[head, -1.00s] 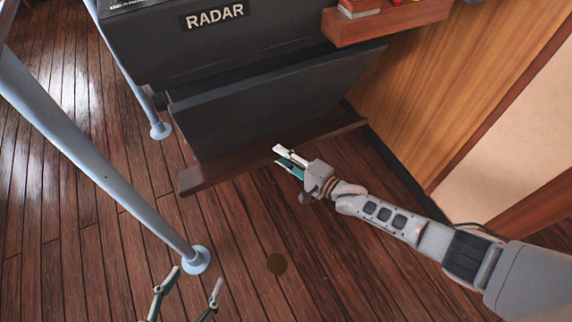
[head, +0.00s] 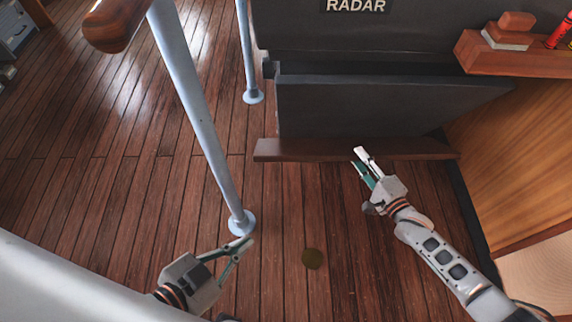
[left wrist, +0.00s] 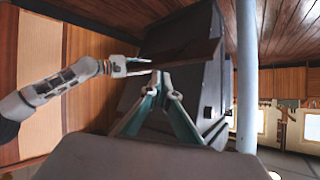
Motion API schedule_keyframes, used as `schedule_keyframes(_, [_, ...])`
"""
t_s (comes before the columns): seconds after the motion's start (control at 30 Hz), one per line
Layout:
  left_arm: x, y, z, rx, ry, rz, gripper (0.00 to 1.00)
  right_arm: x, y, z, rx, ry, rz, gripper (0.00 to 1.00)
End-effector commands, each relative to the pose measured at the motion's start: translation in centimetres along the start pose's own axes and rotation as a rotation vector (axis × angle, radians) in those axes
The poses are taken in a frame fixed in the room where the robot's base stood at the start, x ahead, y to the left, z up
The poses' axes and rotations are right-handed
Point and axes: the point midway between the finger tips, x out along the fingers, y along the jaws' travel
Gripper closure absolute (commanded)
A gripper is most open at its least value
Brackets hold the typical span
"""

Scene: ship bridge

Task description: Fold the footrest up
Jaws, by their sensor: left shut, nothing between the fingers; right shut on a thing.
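The footrest (head: 300,150) is a dark brown wooden board low along the front of the black radar console (head: 400,105). It lies down, sticking out from the console's base. My right gripper (head: 361,161) is shut on the front edge of the footrest, right of its middle; its fingertips partly cover that edge. My left gripper (head: 246,243) is shut and empty, over the floor in front and to the left. In the left wrist view its fingertips (left wrist: 158,72) come together in front of the footrest (left wrist: 185,52), with my right gripper (left wrist: 133,67) to the left.
A pale blue rail post (head: 195,110) stands on the floor just beyond my left gripper, with a second post (head: 245,50) farther back. A wooden shelf (head: 510,62) with small items juts out at upper right.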

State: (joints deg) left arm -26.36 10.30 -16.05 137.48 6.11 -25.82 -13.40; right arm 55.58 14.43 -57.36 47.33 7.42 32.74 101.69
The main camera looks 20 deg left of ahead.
Motion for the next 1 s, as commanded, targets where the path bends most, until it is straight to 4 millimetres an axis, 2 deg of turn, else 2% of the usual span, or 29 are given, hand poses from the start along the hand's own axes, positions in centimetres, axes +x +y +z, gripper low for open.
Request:
schedule_keyframes(0.27, [1.8,0.9,0.0,0.453,0.001,0.109,1.00,0.3,-0.3,-0.1,-0.011,0.001,-0.001,1.00])
schedule_keyframes(0.37, [3.9,1.4,0.6,0.679,-0.021,0.154,1.00,0.3,-0.3,-0.1,-0.011,0.001,0.000,1.00])
schedule_keyframes(0.53, [8.7,1.5,2.0,1.067,-0.119,0.229,1.00,0.3,-0.2,-0.1,-0.011,0.001,0.001,1.00])
schedule_keyframes(0.77, [14.1,0.1,1.8,1.562,-0.266,0.351,1.00,0.3,-0.2,-0.1,-0.010,0.001,0.001,1.00])
schedule_keyframes(0.9, [16.6,-1.6,0.4,1.851,-0.364,0.437,1.00,0.3,-0.1,-0.1,-0.010,0.001,0.002,1.00])
schedule_keyframes(1.0, [17.8,-3.0,-1.0,2.028,-0.435,0.501,1.00,0.3,-0.1,0.0,-0.009,0.001,0.002,1.00])
